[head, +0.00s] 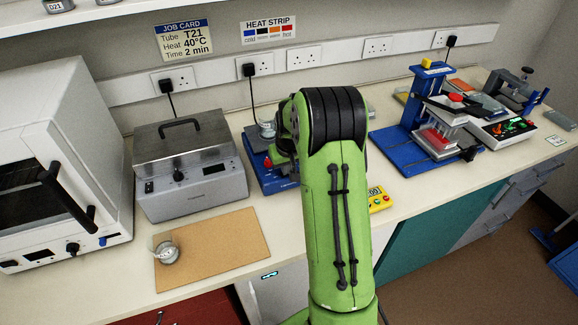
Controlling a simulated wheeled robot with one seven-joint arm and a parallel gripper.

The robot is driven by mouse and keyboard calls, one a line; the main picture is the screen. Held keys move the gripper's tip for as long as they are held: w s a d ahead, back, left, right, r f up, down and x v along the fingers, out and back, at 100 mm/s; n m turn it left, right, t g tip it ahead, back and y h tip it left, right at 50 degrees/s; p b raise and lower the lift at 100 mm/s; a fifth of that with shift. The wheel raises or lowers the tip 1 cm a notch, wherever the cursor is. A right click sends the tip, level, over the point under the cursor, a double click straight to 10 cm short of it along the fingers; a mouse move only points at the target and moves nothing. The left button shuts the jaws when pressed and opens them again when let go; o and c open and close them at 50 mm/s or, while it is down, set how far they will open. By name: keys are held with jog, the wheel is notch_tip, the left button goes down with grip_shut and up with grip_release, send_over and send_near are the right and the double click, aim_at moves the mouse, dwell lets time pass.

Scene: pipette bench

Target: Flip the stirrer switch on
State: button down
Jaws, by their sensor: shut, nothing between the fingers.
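A blue device (262,180), which looks like the stirrer, stands on the bench just right of the grey metal bath. A small glass beaker (267,129) is at its back, and a small red spot shows near its top. My green arm reaches forward over the bench and covers the right part of this device. I cannot make out its switch or which way it is set. My gripper is hidden behind my own arm, so its distance from the device cannot be seen.
A grey lidded bath (190,170) and a white oven (60,160) stand at the left. A glass jar (167,252) sits on a brown board (225,245). A yellow timer (379,199) lies right of my arm, with a blue press (408,150) beyond.

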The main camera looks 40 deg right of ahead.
jog(key=r+p, duration=0.2)
jog(key=r, duration=0.1)
jog(key=r+p, duration=0.1)
jog(key=r, duration=0.1)
jog(key=shift+a+r, duration=0.15)
jog(key=shift+a, duration=0.15)
jog(key=d+v, duration=0.1)
jog(key=v, duration=0.7)
jog(key=shift+s+a+r, duration=0.25)
jog(key=shift+a+r, duration=0.05)
jog(key=shift+a, duration=0.25)
